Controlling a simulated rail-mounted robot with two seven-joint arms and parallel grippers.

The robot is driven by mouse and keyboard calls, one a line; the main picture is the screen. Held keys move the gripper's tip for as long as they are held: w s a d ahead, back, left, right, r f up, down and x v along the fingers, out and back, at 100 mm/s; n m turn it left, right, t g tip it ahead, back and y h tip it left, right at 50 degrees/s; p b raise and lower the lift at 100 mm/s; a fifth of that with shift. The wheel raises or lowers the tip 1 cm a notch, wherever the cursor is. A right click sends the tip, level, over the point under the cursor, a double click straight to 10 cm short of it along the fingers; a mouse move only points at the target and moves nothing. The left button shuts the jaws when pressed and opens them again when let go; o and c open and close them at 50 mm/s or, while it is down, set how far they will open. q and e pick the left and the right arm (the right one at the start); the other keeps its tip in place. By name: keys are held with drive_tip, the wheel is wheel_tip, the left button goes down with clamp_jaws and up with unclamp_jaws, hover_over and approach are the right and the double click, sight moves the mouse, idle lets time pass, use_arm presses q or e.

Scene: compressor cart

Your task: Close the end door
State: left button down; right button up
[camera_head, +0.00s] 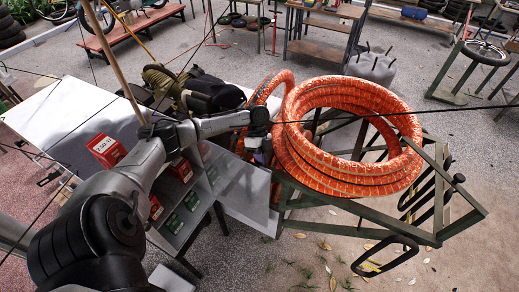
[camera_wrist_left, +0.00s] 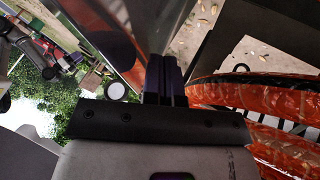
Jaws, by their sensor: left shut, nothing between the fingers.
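A pale grey flat panel that looks like the end door (camera_head: 247,197) stands out from the end of the compressor cart (camera_head: 60,105), towards the orange hose. Its hinge line is hard to make out. My left arm reaches over the cart from the lower left. My left gripper (camera_head: 257,152) is shut and empty, just above the panel's upper part; I cannot tell whether it touches. In the left wrist view the shut dark fingers (camera_wrist_left: 165,78) are beside a grey metal surface, with orange hose close on the right. My right gripper is not in view.
A coil of orange hose (camera_head: 345,170) sits on a green metal frame (camera_head: 310,200) right of the panel, leaving a narrow gap. Red boxes (camera_head: 106,150) and green boxes (camera_head: 173,223) are on the cart. Dark gear (camera_head: 205,92) lies behind my gripper.

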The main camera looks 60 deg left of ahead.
use_arm(q)
drive_tip(key=shift+s+d+f, duration=0.1)
drive_tip(key=shift+d+f, duration=0.25)
drive_tip(key=shift+f, duration=0.1)
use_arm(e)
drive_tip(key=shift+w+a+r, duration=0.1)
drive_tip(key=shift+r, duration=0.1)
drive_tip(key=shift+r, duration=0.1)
